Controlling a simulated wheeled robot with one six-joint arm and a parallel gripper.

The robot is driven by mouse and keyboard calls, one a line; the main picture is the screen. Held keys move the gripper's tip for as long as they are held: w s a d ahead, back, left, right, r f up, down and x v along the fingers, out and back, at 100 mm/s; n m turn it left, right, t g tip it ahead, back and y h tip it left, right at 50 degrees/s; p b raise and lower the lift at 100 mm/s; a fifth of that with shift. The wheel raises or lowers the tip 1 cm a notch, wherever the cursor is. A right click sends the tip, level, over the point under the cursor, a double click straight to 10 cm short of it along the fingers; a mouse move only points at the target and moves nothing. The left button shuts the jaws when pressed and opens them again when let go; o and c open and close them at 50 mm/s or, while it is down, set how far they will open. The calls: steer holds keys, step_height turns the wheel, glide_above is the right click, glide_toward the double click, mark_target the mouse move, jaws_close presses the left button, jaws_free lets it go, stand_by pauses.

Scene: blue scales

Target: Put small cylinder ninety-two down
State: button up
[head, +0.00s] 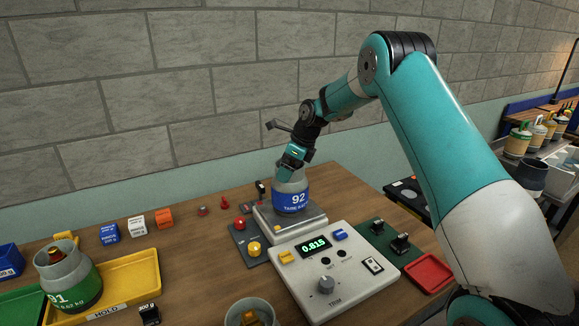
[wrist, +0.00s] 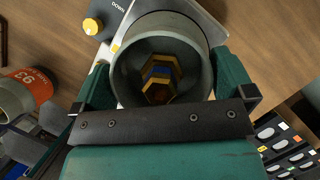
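Small cylinder 92 (head: 292,196), grey with a blue label, stands upright on the scale's plate (head: 262,215), as far as I can tell touching it. The scale's display (head: 314,244) reads 0.815. My gripper (head: 290,168) is at the cylinder's top. In the wrist view my gripper (wrist: 165,85) has a green finger against each side of the open cylinder (wrist: 162,25), with no clear gap. Yellow and blue hexagonal pieces (wrist: 160,78) show inside it. The cylinder's base is hidden in the wrist view.
Cylinder 91 (head: 68,276), green-labelled, stands in the yellow HOLD tray (head: 130,278). Cylinder 93 (wrist: 28,90), orange-labelled, shows in the wrist view. A pad with red and yellow buttons (head: 246,240) adjoins the scale. A red tray (head: 430,272) lies right. Small blocks (head: 137,222) line the back.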

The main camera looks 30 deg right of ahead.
steer(key=b+v, duration=0.2)
steer(key=v, duration=0.9)
steer(key=shift+r, duration=0.1)
steer(key=s+a+r+n+g+y, duration=0.1)
steer(key=s+a+r+n, duration=0.2)
steer(key=s+a+n, duration=0.65)
steer(key=s+a+r+n+g, duration=0.1)
steer(key=s+a+r+n, duration=0.2)
steer(key=s+a+n, duration=0.65)
steer(key=s+a+f+n, duration=0.2)
steer(key=s+n, duration=0.5)
steer(key=s, duration=0.3)
steer(key=s+a+f+n+g, duration=0.1)
steer(key=s+a+f+n, duration=0.1)
steer(key=s+n, duration=0.6)
steer(key=shift+s+a, duration=0.6)
steer(key=shift+s, duration=0.6)
steer(key=shift+f, duration=0.15)
